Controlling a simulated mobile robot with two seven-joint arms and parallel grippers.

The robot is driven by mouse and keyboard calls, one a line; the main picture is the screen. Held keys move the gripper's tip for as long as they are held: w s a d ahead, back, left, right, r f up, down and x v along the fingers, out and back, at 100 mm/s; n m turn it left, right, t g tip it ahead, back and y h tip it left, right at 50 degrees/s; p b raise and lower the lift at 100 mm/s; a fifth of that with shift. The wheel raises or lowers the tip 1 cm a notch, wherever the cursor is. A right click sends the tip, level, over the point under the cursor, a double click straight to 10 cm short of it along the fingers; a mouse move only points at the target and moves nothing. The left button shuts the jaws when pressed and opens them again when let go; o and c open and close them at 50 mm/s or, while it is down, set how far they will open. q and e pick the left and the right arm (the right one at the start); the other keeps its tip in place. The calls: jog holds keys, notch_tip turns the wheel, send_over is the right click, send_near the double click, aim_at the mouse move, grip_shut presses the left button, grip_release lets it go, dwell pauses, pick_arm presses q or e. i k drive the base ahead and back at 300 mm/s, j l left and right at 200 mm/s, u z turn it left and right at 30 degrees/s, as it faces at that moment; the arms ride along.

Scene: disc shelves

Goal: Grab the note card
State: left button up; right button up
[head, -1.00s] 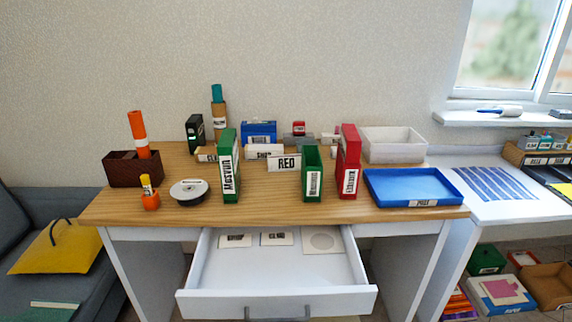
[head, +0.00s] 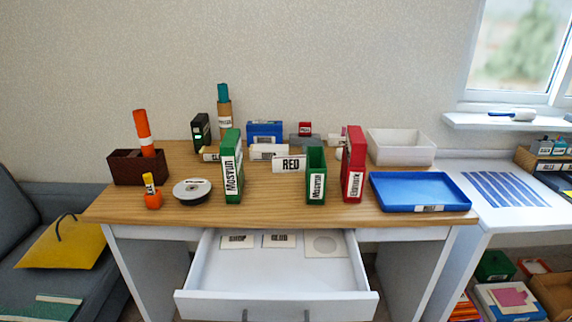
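Three flat cards lie in the open drawer (head: 275,273) of the desk. Two are small white cards with dark lettering, a left card (head: 237,242) and a middle card (head: 279,241). The third is a pale card with a round mark (head: 325,244), at the right. A white card reading RED (head: 290,164) stands on the desk top. I cannot tell which of these is the note card. Neither of my grippers is in view.
The wooden desk (head: 270,208) carries green boxes (head: 232,166), a red box (head: 353,170), a blue tray (head: 420,192), a white bin (head: 400,148), a disc spool (head: 191,190) and a brown box (head: 137,168). The pulled-out drawer juts forward. Its front half is empty.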

aim_at(281, 163)
jog(key=i+l+u, duration=0.15)
jog(key=l+u, duration=0.3)
jog(key=l, duration=0.25)
jog(key=l+u, duration=0.45)
jog(key=l, duration=0.25)
jog(key=l+u, duration=0.5)
jog(key=l, duration=0.25)
jog(key=k+l+u, duration=0.2)
jog(key=l+u, duration=0.25)
jog(key=l, duration=0.25)
